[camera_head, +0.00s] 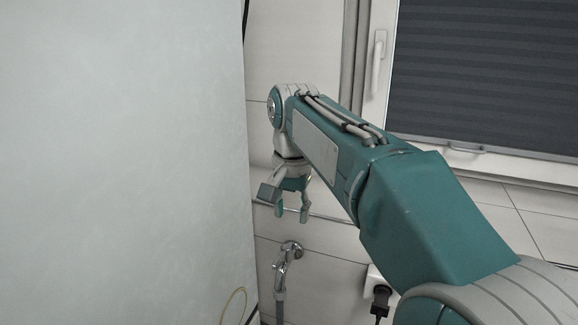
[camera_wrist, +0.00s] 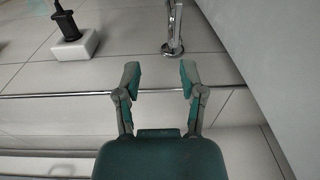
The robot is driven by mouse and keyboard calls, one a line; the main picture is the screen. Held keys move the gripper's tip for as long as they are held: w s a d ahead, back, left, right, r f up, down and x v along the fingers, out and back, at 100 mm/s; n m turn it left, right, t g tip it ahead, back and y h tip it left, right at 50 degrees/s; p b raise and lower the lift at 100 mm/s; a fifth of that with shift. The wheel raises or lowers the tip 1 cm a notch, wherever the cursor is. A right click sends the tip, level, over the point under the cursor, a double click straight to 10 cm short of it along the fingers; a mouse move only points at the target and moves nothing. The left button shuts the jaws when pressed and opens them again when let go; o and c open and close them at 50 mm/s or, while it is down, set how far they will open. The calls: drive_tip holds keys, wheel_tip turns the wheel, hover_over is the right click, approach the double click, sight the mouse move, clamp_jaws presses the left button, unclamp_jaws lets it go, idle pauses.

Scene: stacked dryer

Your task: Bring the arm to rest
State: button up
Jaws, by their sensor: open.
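My gripper (camera_head: 291,212) hangs from the end of my teal and grey arm, pointing down beside a large pale panel (camera_head: 120,160). Its two fingers are apart with nothing between them. In the wrist view my gripper (camera_wrist: 160,78) also shows open and empty, with the tiled wall behind it. My arm reaches from the lower right of the head view toward the middle, bent at the wrist. The stacked dryer cannot be clearly made out; the pale panel may be its side.
A chrome tap (camera_head: 287,262) with a hose is on the tiled wall below my gripper. A socket with a black plug (camera_head: 380,298) is to its right. A window with a dark blind (camera_head: 485,75) is at the upper right. A yellow-green wire (camera_head: 234,303) hangs by the panel.

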drive_tip(key=s+d+f+n+t, duration=0.2)
drive_tip(key=s+d, duration=0.8)
drive_tip(key=d, duration=0.1)
drive_tip(key=s+d+f+n+t, duration=0.1)
drive_tip(key=s+d+f+t, duration=0.2)
drive_tip(key=s+d+f, duration=0.3)
drive_tip(key=s+f, duration=0.4)
drive_tip(key=s, duration=0.2)
drive_tip(key=shift+n, duration=0.3)
drive_tip(key=shift+a, duration=0.1)
